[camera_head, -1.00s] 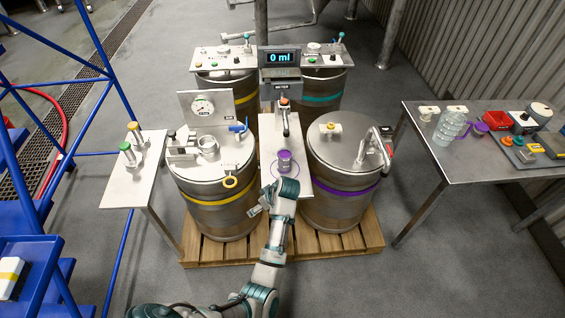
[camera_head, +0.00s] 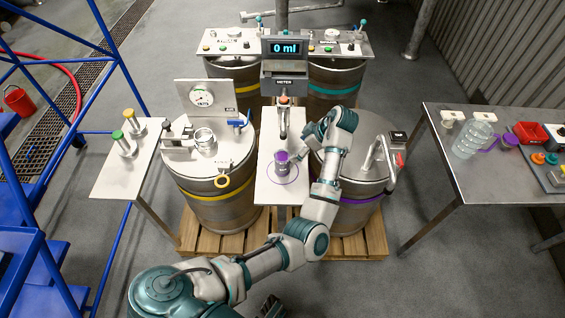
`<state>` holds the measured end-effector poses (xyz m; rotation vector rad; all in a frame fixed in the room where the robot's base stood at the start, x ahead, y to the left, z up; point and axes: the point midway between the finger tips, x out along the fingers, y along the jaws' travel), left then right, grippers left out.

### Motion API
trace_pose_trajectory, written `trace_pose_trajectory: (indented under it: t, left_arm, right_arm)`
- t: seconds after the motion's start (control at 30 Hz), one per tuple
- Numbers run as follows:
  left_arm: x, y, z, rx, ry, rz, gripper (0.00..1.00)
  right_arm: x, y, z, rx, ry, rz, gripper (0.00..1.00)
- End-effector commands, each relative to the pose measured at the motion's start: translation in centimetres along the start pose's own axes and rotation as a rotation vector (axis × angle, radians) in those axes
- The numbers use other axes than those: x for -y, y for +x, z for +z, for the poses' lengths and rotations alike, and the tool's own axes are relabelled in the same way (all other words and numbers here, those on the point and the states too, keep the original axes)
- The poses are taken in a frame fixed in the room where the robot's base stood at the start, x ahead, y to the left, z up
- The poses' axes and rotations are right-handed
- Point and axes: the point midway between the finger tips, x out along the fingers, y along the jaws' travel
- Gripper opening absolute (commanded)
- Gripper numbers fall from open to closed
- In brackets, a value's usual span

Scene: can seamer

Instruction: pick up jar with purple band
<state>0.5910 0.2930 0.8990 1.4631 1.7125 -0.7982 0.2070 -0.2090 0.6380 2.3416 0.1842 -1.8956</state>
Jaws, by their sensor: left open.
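The jar with the purple band (camera_head: 282,163) stands upright on the white plate under the meter's nozzle, inside a thin purple ring drawn on the plate. My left gripper (camera_head: 301,157) is just right of the jar, its fingers turned toward it. It is open and holds nothing. Whether a finger touches the jar is too small to tell. My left arm comes up from the lower left and covers part of the drum with the purple stripe (camera_head: 358,190). A dark part at the bottom edge looks like my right gripper (camera_head: 272,308), cut off by the frame.
The meter (camera_head: 284,75) reads 0 ml above the plate (camera_head: 273,195). A yellow-striped drum (camera_head: 222,195) stands left of it. Blue framing (camera_head: 110,60) rises at left.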

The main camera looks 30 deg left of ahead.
Motion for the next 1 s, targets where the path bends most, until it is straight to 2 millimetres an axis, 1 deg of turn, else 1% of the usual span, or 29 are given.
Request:
trace_pose_trajectory:
  t: [0.03, 0.1, 0.2, 0.3, 0.47, 0.7, 0.8, 1.0]
  left_arm:
    - [0.0, 1.6, 0.2, -0.001, 0.002, -0.005, 0.91]
    - [-0.1, 3.3, 0.1, 0.0, 0.002, -0.006, 0.91]
    - [-0.2, 5.3, -0.1, 0.003, 0.002, -0.005, 0.91]
    - [-0.2, 6.6, -0.3, 0.005, 0.001, -0.003, 0.91]
    - [-0.1, 7.9, -0.5, 0.008, 0.002, -0.004, 0.91]
    - [-0.1, 11.2, -0.4, 0.003, 0.004, -0.004, 0.91]
    - [-0.1, 11.8, -0.3, 0.001, 0.003, -0.003, 0.91]
    - [-0.1, 11.9, -0.5, 0.003, 0.002, -0.001, 0.91]
  right_arm:
    - [-0.1, -0.3, 0.0, -0.002, 0.0, 0.0, 0.0]
    - [0.0, -1.0, -0.1, -0.003, 0.001, 0.002, 0.0]
    - [0.1, -1.7, -0.3, -0.01, 0.002, 0.006, 0.0]
    - [0.3, -2.0, -0.6, -0.026, 0.001, 0.007, 0.0]
    - [0.6, -2.0, -1.1, -0.05, 0.0, 0.007, 0.0]
    - [0.5, -1.3, -3.9, -0.181, -0.004, -0.004, 0.0]
    - [0.5, -1.3, -4.5, -0.211, -0.005, -0.008, 0.0]
    - [0.6, -1.4, -4.6, -0.218, -0.005, -0.005, 0.0]
